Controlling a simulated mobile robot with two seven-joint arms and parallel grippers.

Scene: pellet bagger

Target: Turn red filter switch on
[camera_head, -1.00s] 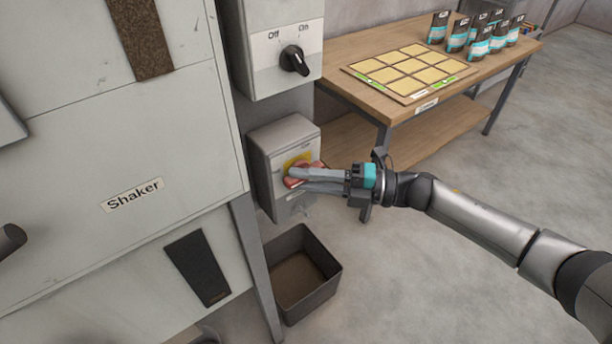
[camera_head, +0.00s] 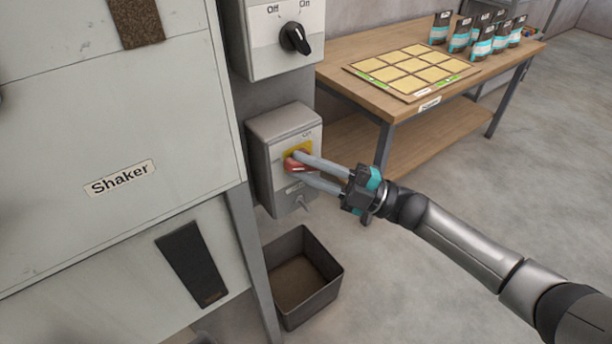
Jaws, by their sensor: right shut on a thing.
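The red filter switch (camera_head: 294,165) is a red rotary knob on a yellow plate (camera_head: 298,150), on the front of a grey box (camera_head: 275,138). My right gripper (camera_head: 300,168) reaches in from the right with its fingers around the red knob, shut on it. The fingers hide part of the knob, and its exact pointing direction is hard to tell. The small lettering on the box is too small to read. My left gripper is not in view.
A black Off/On knob (camera_head: 296,38) sits on the box above. The large cabinet labelled Shaker (camera_head: 120,178) stands at left. An open dark bin (camera_head: 335,290) is on the floor below. A wooden table (camera_head: 345,82) with a tile board and several bags stands behind.

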